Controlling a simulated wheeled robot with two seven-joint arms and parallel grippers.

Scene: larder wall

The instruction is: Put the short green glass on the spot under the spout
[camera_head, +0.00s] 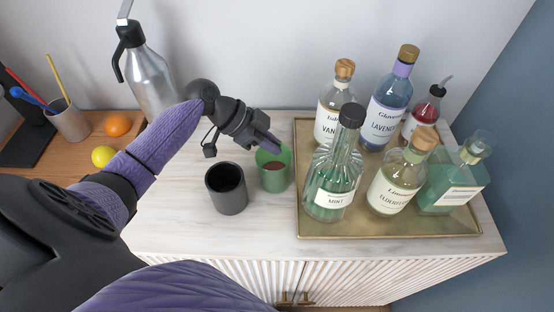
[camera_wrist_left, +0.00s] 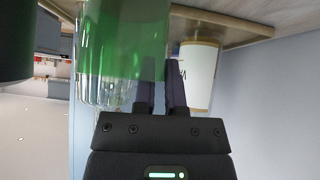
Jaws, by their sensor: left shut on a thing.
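The short green glass (camera_head: 275,176) is upright on or just above the pale cabinet top, right of a dark cup. Its inside shows a brownish patch. My left gripper (camera_head: 270,146) reaches over the far side of its rim and is shut on its wall. In the left wrist view the green glass (camera_wrist_left: 118,45) fills the upper left, beside the closely set fingers (camera_wrist_left: 162,88). A silver siphon bottle (camera_head: 150,78) with a black head stands at the back left. I cannot make out a marked spot under a spout. My right gripper is not in view.
The dark cup (camera_head: 226,188) stands close left of the glass. A brass tray (camera_head: 400,228) with several bottles fills the right side. A lemon (camera_head: 103,156), an orange (camera_head: 118,124) and a pen cup (camera_head: 70,122) are at left. The cabinet's front strip is clear.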

